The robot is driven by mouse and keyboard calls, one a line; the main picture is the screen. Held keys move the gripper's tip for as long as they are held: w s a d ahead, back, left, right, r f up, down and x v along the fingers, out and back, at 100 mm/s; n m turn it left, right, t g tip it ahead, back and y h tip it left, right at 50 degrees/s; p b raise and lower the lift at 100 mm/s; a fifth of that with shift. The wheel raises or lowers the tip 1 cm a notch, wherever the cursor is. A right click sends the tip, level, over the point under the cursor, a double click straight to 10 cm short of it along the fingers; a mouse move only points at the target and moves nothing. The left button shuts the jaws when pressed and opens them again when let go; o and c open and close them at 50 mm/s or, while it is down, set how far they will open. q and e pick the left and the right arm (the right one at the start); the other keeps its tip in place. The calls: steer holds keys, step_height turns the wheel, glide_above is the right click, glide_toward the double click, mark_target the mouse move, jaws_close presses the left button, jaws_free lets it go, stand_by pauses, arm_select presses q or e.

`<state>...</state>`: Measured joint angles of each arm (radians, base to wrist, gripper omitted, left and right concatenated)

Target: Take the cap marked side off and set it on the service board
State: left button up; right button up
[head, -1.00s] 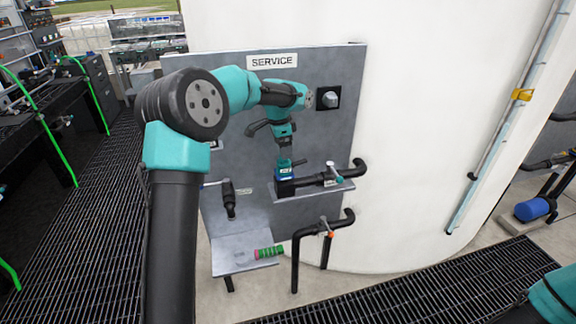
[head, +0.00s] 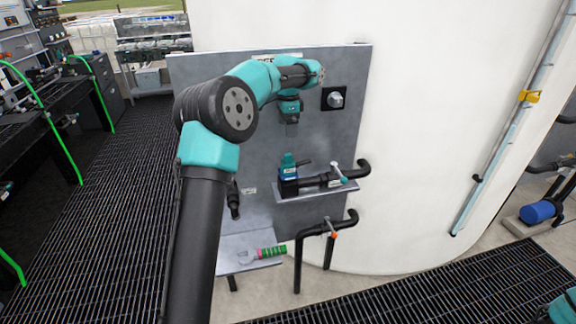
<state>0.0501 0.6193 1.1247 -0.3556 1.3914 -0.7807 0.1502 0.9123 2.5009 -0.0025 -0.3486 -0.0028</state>
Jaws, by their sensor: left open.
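A small teal cap or fitting (head: 289,160) stands upright on a blue block (head: 289,175) at the left end of a black pipe on the upper shelf. The mark on the block is too small to read. My left gripper (head: 291,120) is open and empty, pointing down above the teal piece with a clear gap. The grey service board (head: 350,70) stands upright behind it; its sign is mostly hidden by my arm. My right gripper is not in view; only a bit of teal shows at the lower right corner.
A lower shelf (head: 236,246) holds a green and red striped piece (head: 271,252) at its right. A valve with an orange handle (head: 333,234) sits on the lower pipe. A grey knob (head: 335,99) is on the board. A white tank wall (head: 440,120) stands right.

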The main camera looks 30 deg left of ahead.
mark_target(288, 162)
arm_select(q)
step_height(288, 162, down, 10)
steer(key=shift+f, duration=0.15)
stand_by(0.4)
steer(key=shift+f, duration=2.6)
steer(key=c, duration=1.1)
